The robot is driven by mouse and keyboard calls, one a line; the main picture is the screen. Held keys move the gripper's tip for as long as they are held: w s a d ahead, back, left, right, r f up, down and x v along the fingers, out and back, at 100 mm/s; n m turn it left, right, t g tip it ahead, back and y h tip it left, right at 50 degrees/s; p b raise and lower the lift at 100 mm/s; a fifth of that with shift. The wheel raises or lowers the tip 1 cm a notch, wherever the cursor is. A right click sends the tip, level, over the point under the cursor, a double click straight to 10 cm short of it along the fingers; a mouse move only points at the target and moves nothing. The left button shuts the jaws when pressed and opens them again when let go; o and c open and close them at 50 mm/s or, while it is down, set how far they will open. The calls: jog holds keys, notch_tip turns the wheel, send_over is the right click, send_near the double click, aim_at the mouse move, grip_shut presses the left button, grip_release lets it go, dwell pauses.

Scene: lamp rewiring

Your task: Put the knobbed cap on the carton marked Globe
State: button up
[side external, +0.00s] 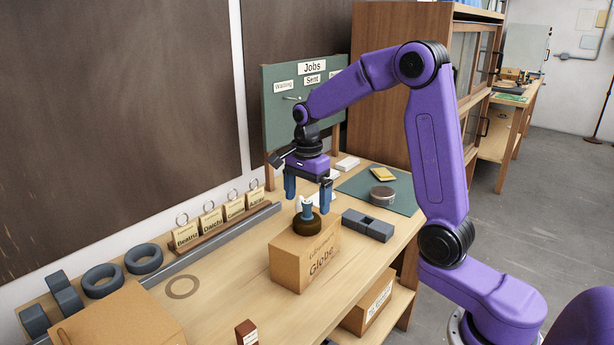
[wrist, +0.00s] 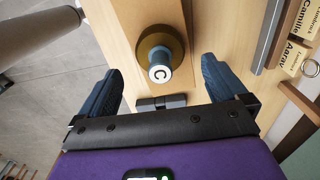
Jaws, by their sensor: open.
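The carton marked Globe (side external: 305,262) stands on the bench in the side view; part of its top shows in the wrist view (wrist: 135,14). The knobbed cap, dark and round with a blue knob (side external: 307,214), sits upright on the carton's top. In the wrist view the cap's brownish rim (wrist: 146,42) and its knob end lettered C (wrist: 160,73) show. My gripper (side external: 308,204) is open and points down over the cap. Its blue fingers stand on either side of the knob, apart from it, as the wrist view (wrist: 160,66) also shows. The cap's underside is hidden.
A dark grey block (side external: 368,226) lies right of the carton. A rack of name cards (side external: 222,219) and grey rings (side external: 144,259) line the back. A ring mark (side external: 183,287) lies on clear bench. A larger carton (side external: 118,322) stands front left. A green mat (side external: 402,199) lies behind right.

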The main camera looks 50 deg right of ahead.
aim_at(307, 202)
notch_tip(307, 202, up, 6)
jog(key=shift+r, duration=0.15)
jog(key=s+a+f+n, duration=0.3)
jog(key=s+a+n, duration=0.75)
jog(key=n, duration=0.35)
jog(key=s+f+n, duration=0.2)
jog(key=s+n, duration=0.6)
jog(key=s, duration=0.1)
jog(key=s+f+n, duration=0.1)
jog(key=s+n, duration=0.7)
jog(key=s, duration=0.2)
jog(key=shift+f+n, duration=0.3)
jog(key=shift+f, duration=0.05)
